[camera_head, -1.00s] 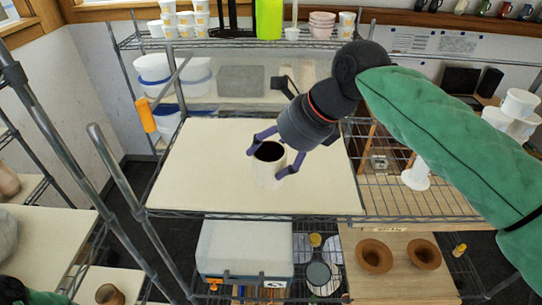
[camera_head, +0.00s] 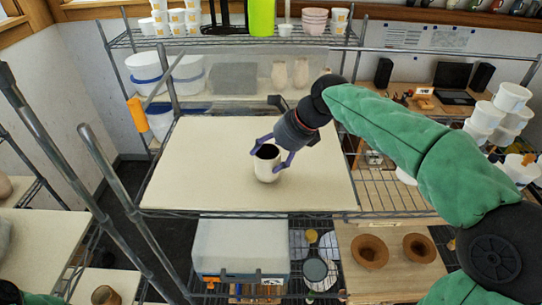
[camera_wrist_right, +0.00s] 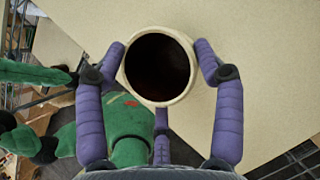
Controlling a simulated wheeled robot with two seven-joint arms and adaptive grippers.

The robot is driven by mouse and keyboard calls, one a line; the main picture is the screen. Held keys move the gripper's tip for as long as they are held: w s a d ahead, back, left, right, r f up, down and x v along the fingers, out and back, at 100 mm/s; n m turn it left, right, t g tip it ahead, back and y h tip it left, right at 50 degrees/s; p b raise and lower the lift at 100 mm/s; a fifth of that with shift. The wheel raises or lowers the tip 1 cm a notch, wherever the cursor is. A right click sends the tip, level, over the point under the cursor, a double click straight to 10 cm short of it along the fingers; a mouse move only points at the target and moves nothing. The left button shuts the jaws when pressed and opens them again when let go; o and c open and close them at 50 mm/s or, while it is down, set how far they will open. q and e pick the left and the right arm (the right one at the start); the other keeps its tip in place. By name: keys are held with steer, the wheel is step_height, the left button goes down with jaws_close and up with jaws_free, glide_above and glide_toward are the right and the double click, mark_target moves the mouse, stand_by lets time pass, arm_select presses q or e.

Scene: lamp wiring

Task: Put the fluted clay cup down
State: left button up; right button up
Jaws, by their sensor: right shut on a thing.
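The pale clay cup (camera_head: 267,171) with a dark inside is upright over the cream board (camera_head: 205,172) of the middle shelf. My right gripper (camera_head: 266,162) is shut on it, with purple fingers on opposite sides near the rim. In the right wrist view, the cup's round rim (camera_wrist_right: 190,92) sits between the fingers of the gripper (camera_wrist_right: 162,55). I cannot tell whether the cup's base touches the board. Fluting on its wall is not clear. My left gripper is not in view.
The board around the cup is clear. Metal rack posts stand at left. Below are a grey box (camera_head: 240,245) and two brown clay bowls (camera_head: 370,252).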

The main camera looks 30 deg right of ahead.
steer(key=shift+f, duration=0.6)
steer(key=o, duration=1.4)
steer(key=v, duration=1.2)
